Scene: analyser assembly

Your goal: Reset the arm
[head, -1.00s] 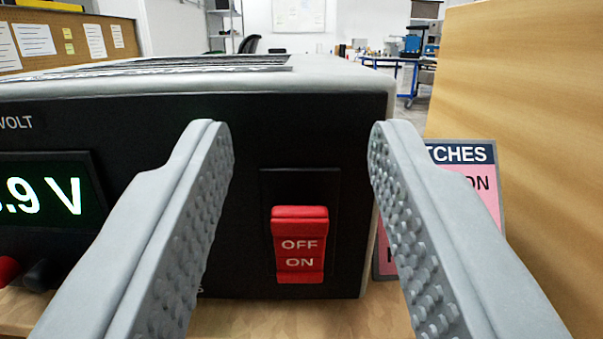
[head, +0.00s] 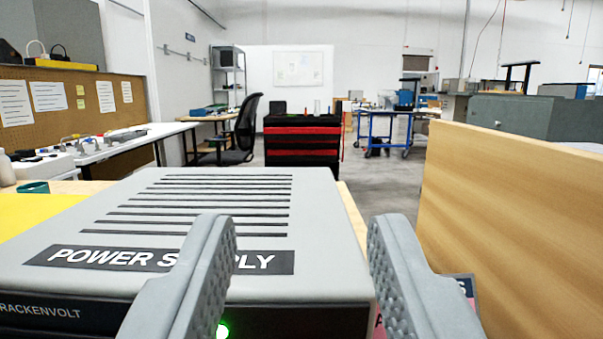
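My gripper (head: 302,238) is open and empty, its two grey studded fingers spread wide. It is at the front of a grey power supply (head: 225,215), whose vented top and "POWER SUPPLY" label now show. The left finger covers part of that label. A green light (head: 222,331) glows on the dark front face, low in the view. The red switch is out of view below the frame. A pink sign with a dark header (head: 466,287) is mostly hidden behind the right finger.
A wooden panel (head: 510,215) stands close on the right. A yellow surface (head: 35,215) lies left of the power supply. Farther back are a white bench (head: 130,145), an office chair (head: 245,130), a black and red cabinet (head: 300,140) and a blue cart (head: 385,130). The air above the power supply is clear.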

